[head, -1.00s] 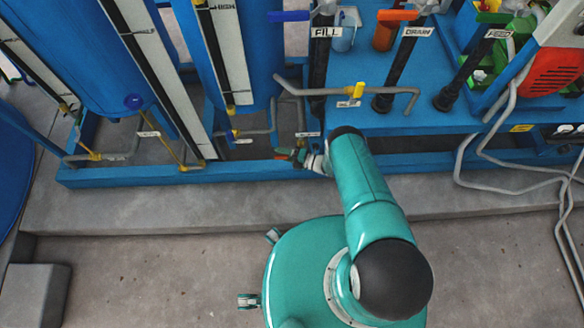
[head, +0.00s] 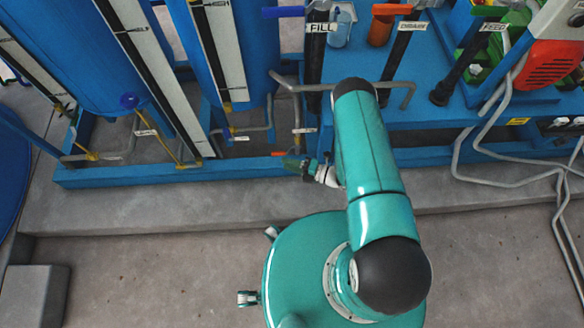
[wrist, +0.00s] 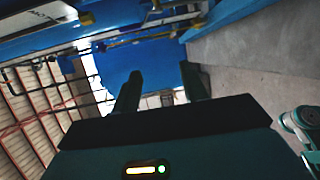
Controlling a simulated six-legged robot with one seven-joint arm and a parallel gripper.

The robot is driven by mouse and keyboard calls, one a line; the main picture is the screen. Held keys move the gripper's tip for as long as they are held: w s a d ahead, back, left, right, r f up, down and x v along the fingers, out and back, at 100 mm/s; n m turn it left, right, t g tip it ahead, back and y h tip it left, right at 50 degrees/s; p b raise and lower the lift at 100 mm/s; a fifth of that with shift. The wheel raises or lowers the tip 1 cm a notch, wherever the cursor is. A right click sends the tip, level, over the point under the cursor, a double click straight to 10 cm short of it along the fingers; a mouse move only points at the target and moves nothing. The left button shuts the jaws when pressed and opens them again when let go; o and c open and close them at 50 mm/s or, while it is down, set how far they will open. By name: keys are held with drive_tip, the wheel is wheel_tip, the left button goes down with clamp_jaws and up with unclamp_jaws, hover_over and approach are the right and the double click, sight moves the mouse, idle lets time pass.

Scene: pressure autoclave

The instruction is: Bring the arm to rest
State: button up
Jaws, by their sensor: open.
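My teal arm (head: 372,165) extends from my round body toward the blue plant frame, with its elbow raised. My gripper (head: 293,163) shows small in the head view, left of the arm, near the front rail of the blue frame. In the wrist view my gripper (wrist: 162,88) has two dark fingers spread apart with nothing between them. Whether the fingers touch the frame cannot be told, but they look clear of it. A small orange piece (head: 278,153) is just beyond the fingers in the head view.
Blue tanks (head: 235,50) stand at the back left. Grey hoses (head: 510,172) hang at the right. A grey block (head: 35,295) sits at lower left. The concrete floor (head: 150,270) is clear.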

drive_tip(key=shift+s+d+r, duration=0.15)
drive_tip(key=shift+s+r, duration=0.05)
drive_tip(key=shift+s, duration=0.25)
drive_tip(key=shift+s+d+r, duration=0.1)
drive_tip(key=shift+s+r, duration=0.05)
drive_tip(key=shift+s, duration=0.25)
drive_tip(key=shift+s, duration=0.1)
